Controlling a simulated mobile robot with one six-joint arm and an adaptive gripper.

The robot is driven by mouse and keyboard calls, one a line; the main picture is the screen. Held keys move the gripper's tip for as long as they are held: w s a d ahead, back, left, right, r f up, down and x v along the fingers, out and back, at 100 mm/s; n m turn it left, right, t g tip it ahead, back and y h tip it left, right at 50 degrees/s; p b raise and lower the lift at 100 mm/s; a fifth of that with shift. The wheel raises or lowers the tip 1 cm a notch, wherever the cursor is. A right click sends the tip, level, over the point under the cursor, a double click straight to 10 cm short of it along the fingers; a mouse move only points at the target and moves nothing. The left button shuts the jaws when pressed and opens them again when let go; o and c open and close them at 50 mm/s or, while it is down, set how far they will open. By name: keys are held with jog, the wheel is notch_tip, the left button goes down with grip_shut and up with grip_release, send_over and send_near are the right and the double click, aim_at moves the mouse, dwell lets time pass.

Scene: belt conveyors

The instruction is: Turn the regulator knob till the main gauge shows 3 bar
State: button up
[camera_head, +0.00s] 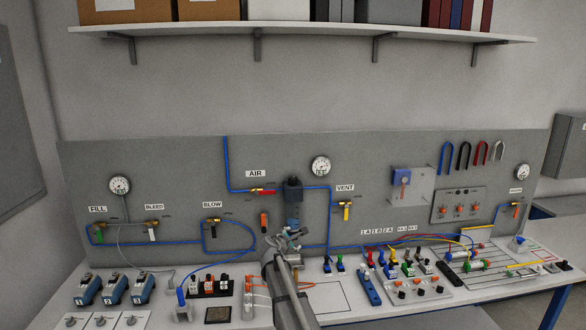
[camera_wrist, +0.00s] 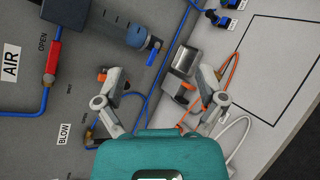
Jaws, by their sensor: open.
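The dark regulator block (camera_head: 293,186) is mounted on the grey wall panel, with a bluish bowl hanging under it. The knob cannot be made out clearly. The main gauge (camera_head: 320,166) is a round white dial up and right of the block; its reading is too small to tell. My gripper (camera_head: 286,238) is just below the bowl in the head view. In the wrist view my gripper (camera_wrist: 161,78) has its fingers spread with nothing gripped. The block (camera_wrist: 60,18) and bowl (camera_wrist: 128,31) show there at upper left, apart from the fingers; the gauge is out of that view.
A red AIR valve handle (camera_head: 263,191) is left of the regulator, and a yellow VENT valve (camera_head: 345,210) is right. Blue hoses run along the panel. The bench (camera_head: 340,298) below carries several fittings and blue-and-black devices. A shelf (camera_head: 300,33) hangs above.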

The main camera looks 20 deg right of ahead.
aim_at(292, 180)
jog(key=w+d+r+n+t+p, duration=0.3)
jog(key=w+r+n+t+p, duration=0.2)
jog(key=w+r+n, duration=0.8)
jog(key=shift+w, duration=0.1)
jog(key=shift+x, duration=6.8)
jog(key=shift+w+a, duration=0.15)
jog(key=shift+a, duration=0.05)
